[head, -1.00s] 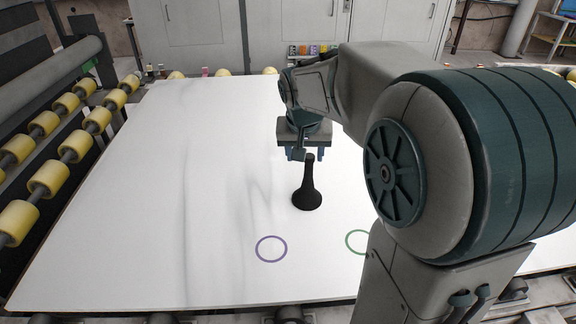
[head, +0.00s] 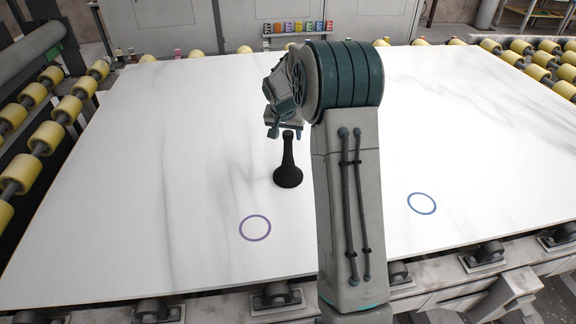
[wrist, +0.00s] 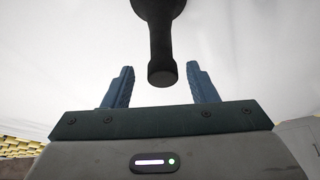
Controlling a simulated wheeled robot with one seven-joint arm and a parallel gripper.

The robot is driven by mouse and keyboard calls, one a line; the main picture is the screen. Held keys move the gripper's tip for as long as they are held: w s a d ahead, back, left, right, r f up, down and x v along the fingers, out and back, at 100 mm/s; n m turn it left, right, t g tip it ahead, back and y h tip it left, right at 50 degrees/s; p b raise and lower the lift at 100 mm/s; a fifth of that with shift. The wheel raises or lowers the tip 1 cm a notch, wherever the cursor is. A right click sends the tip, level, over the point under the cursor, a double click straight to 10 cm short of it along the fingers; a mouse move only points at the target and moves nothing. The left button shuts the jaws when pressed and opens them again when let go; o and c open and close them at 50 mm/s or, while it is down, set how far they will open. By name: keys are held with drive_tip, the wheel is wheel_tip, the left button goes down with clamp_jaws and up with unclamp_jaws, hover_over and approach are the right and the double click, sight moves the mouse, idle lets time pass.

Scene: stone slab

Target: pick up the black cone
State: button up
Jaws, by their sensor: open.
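The black cone (head: 288,165) stands upright on the white slab (head: 160,170), wide at its base and narrow at its top. My gripper (head: 286,132) is just behind the cone's top in the head view, and the arm partly hides it. In the wrist view the two blue fingers (wrist: 160,86) are spread apart. Nothing is held.
A purple ring (head: 255,228) is marked on the slab in front of the cone, and a blue ring (head: 422,203) lies to the right of my arm. Yellow rollers (head: 60,120) line the left side. The rest of the visible slab is clear.

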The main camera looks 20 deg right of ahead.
sight(289, 141)
drive_tip(key=shift+p+x, duration=1.1)
drive_tip(key=shift+x, duration=2.05)
drive_tip(key=shift+w+r, duration=0.15)
drive_tip(key=shift+w, duration=0.05)
clamp_jaws()
